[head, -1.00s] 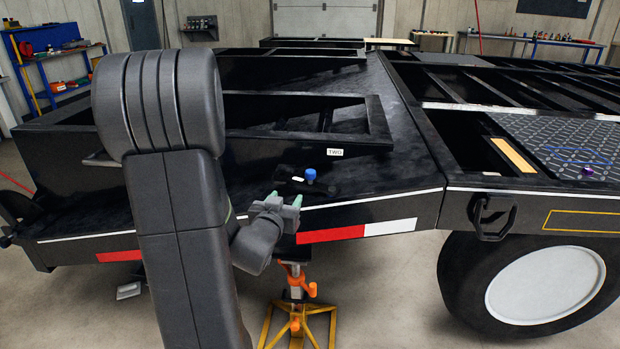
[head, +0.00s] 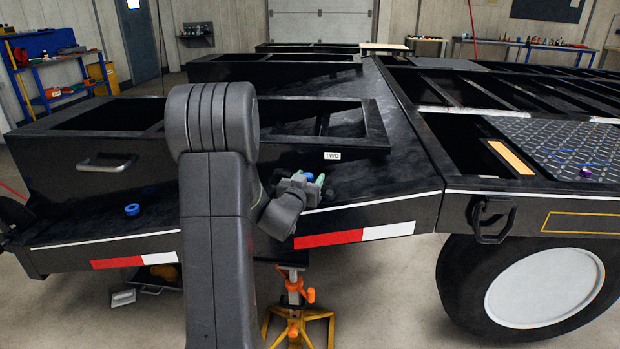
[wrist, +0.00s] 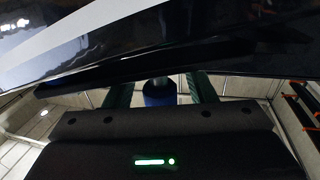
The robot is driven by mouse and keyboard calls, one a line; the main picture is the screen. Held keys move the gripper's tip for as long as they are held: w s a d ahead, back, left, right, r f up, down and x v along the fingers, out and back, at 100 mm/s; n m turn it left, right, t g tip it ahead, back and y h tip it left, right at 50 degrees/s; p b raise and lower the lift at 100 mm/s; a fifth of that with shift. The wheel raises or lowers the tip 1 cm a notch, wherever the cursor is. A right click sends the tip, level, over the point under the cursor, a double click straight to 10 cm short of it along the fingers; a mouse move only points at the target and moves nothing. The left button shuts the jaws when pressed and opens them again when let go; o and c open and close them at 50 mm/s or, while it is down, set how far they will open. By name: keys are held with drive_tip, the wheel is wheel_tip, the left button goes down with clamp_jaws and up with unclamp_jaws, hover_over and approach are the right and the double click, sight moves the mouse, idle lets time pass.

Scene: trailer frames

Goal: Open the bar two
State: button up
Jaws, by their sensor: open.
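The frame bar with the white "TWO" label (head: 332,155) lies on the black trailer deck. A blue knob (head: 308,176) is on the deck below that label. My gripper (head: 307,180) is open, with its green fingertips to the left and right of the blue knob in the head view. In the wrist view the blue knob (wrist: 159,93) shows between the two green fingers (wrist: 158,90) of my gripper, with a gap on each side. I cannot tell whether the fingers touch it. The knob's lower part is hidden by my gripper.
A grey handle (head: 106,163) and a blue ring-shaped piece (head: 132,209) are at the left of the trailer. An orange and yellow jack stand (head: 297,300) stands below. The deck right of the gripper is clear.

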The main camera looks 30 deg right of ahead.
drive_tip(key=shift+w+d, duration=0.35)
clamp_jaws()
